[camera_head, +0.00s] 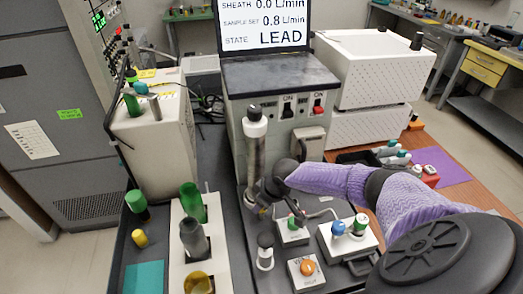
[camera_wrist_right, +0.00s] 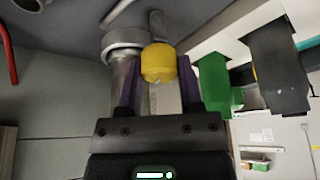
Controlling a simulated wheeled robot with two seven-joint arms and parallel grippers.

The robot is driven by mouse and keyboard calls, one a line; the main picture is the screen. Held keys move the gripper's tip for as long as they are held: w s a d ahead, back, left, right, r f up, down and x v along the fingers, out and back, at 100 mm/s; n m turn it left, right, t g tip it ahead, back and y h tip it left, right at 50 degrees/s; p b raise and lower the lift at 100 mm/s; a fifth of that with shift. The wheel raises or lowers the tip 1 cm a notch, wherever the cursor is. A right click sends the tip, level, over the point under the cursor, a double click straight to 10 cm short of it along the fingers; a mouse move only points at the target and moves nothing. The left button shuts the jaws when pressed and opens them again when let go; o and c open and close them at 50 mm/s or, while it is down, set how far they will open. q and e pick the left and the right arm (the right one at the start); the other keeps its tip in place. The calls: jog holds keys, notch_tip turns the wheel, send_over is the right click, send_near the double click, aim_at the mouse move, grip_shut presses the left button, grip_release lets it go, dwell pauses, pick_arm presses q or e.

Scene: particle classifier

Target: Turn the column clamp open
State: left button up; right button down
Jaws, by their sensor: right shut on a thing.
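The metal column (camera_head: 256,150) stands upright in front of the grey instrument, with a white collar and dark top. My right gripper (camera_head: 263,194) is at the column's lower part, reaching in from the right. In the right wrist view, a yellow knob (camera_wrist_right: 158,62) sits between the two purple fingers of my right gripper (camera_wrist_right: 158,80), which is shut on it. It appears to be the column clamp's knob; the silvery column (camera_wrist_right: 124,55) is right beside it. In the head view the knob and clamp are hidden by the gripper and wrist. My left gripper is not in view.
The instrument (camera_head: 238,125) carries a screen (camera_head: 265,24) reading "SHEATH 0.0", "SAMPLE SET 0.8" and "STATE LEAD". Small white valve boxes (camera_head: 308,272) stand close below my right arm. A white rack (camera_head: 207,235) with bottles is left of the column. A dark-topped bottle (camera_head: 264,252) stands in front.

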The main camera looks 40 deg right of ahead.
jog(key=n+b, duration=0.2)
jog(key=n+y+b, duration=0.1)
jog(key=shift+f+n+g, duration=0.3)
jog(key=shift+n, duration=0.1)
jog(key=n+y+b, duration=0.1)
jog(key=n+b, duration=0.1)
jog(key=n+g+b, duration=0.1)
jog(key=n+b, duration=0.1)
jog(key=shift+w+n+y, duration=0.1)
jog(key=shift+n+y, duration=0.2)
jog(key=shift+y, duration=0.1)
jog(key=shift+r+n+g+b, duration=0.1)
jog(key=shift+n+g+b, duration=0.4)
jog(key=shift+n+b, duration=0.55)
jog(key=shift+d+r+n+g+y+b, duration=0.1)
jog(key=shift+n+g+y+b, duration=0.35)
jog(key=shift+n, duration=1.1)
jog(key=shift+c, duration=1.2)
grip_release()
jog(key=shift+r, duration=0.1)
